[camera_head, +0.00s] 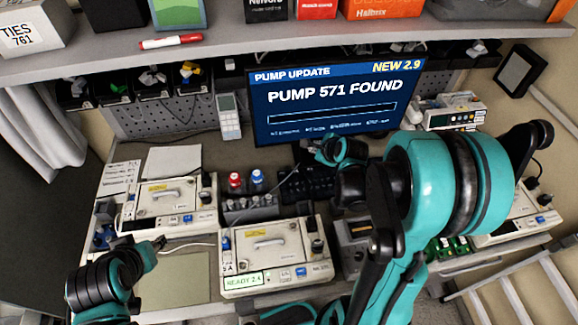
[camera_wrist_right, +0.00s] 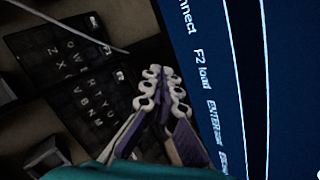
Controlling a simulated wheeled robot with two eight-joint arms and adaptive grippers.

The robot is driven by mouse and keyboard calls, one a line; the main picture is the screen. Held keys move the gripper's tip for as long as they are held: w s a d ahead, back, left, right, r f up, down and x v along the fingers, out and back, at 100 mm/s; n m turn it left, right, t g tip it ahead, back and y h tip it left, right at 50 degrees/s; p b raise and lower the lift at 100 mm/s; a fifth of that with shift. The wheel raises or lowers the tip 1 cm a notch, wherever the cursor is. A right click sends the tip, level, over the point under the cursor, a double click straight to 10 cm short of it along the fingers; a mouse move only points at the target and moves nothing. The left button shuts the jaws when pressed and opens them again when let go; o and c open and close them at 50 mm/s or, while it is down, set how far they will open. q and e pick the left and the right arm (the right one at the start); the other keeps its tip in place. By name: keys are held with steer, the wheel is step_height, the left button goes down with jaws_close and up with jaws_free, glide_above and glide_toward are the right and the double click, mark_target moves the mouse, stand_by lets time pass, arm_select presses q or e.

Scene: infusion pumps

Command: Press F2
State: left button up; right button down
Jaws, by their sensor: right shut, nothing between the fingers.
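The dark keyboard (camera_head: 300,186) lies on the bench below the monitor (camera_head: 335,108), partly covered by my right arm. In the right wrist view the keyboard (camera_wrist_right: 70,75) fills the left side, with white letters on its keys. I cannot make out the F2 key itself. My right gripper (camera_wrist_right: 162,80) is shut and empty, its fingertips together over the keyboard's monitor-side edge; contact cannot be told. The monitor (camera_wrist_right: 215,80) shows the words "F2 load" to the right of it. My left gripper (camera_head: 152,250) is at the lower left, away from the keyboard, its jaws unclear.
The monitor reads "PUMP 571 FOUND". A pump marked "READY 2.4" (camera_head: 272,250) stands at front centre, another pump (camera_head: 168,203) at left. Bottles with red and blue caps (camera_head: 245,182) stand left of the keyboard. A shelf (camera_head: 215,42) runs above.

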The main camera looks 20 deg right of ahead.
mark_target(311, 171)
steer(key=shift+w+f+m, duration=0.15)
steer(key=shift+w+m, duration=0.15)
steer(key=shift+m, duration=0.1)
steer(key=shift+f, duration=0.2)
step_height(311, 171, down, 8)
steer(key=b, duration=0.7)
steer(key=shift+f, duration=0.25)
steer(key=shift+b, duration=0.3)
stand_by(0.6)
steer(key=shift+f+b, duration=0.4)
steer(key=shift+f+b, duration=0.4)
steer(key=shift+b, duration=0.05)
stand_by(0.5)
steer(key=shift+r, duration=0.1)
steer(key=shift+r+p, duration=0.65)
steer(key=shift+r, duration=0.1)
